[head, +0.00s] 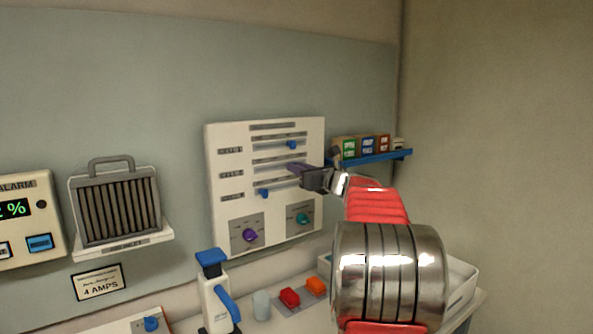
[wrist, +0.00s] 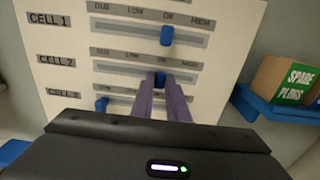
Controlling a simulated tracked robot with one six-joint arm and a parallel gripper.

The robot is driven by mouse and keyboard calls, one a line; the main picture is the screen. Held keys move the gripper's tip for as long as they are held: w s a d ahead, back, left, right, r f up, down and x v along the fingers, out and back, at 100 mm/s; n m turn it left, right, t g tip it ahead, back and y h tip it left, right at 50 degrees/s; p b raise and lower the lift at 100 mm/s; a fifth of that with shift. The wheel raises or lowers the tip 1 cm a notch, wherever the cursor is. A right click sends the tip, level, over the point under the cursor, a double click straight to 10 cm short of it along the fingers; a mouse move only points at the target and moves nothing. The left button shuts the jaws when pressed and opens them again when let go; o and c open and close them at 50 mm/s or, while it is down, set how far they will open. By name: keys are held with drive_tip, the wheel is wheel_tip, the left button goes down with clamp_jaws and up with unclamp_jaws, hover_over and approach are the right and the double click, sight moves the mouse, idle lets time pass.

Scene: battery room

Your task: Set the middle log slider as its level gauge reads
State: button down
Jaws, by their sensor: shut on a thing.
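The white log panel (head: 228,165) hangs on the wall and carries three slider rows. In the wrist view the middle row, CELL 2, has a blue slider knob (wrist: 160,76) just below the OK mark. My gripper (wrist: 161,84) is shut on this knob, with its two purple fingers on either side; in the head view the gripper (head: 295,169) hides it. The CELL 1 knob (wrist: 167,36) stands under OK. The CELL 3 knob (wrist: 101,104) is further left, its scale partly hidden by my gripper. I cannot make out a level gauge in either view.
Purple (head: 249,235) and teal (head: 303,218) dials sit low on the panel. A blue shelf (head: 375,157) with small boxes is close on the right. Below stand a white, blue-capped device (head: 215,295), a grey cup (head: 261,305) and red and orange blocks (head: 289,297).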

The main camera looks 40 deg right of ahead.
drive_tip(key=c, duration=1.7)
unclamp_jaws()
drive_tip(key=s, duration=0.4)
drive_tip(key=s+a, duration=0.1)
drive_tip(key=s, duration=0.4)
drive_tip(key=s+a, duration=0.1)
drive_tip(key=s, duration=0.3)
drive_tip(key=shift+s, duration=0.3)
